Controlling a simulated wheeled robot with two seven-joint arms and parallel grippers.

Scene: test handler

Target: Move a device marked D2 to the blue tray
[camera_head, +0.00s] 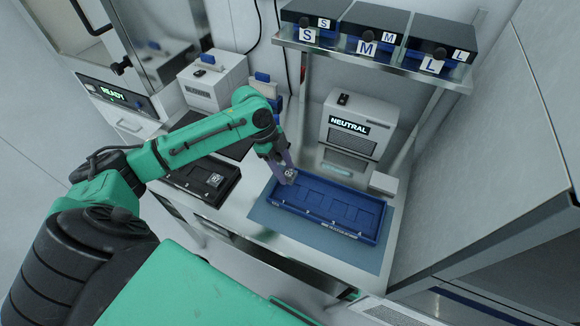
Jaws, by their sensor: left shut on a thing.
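The blue tray (362,234) lies on a blue mat on the bench, with several shallow compartments. My left gripper (284,169) is shut on a small pale device (291,175) at the tray's back left corner. The gripper points down, and I cannot tell whether the device touches the tray. Its marking is too small to read. Another small device (214,180) with a pale top sits in the black tray (185,186), left of the blue tray. My right gripper is not in view.
A white machine with a NEUTRAL display (350,124) stands behind the blue tray. A shelf (375,66) above it holds black boxes marked S, M and L. A cabinet with a READY display (113,95) is at left. A grey wall closes the right side.

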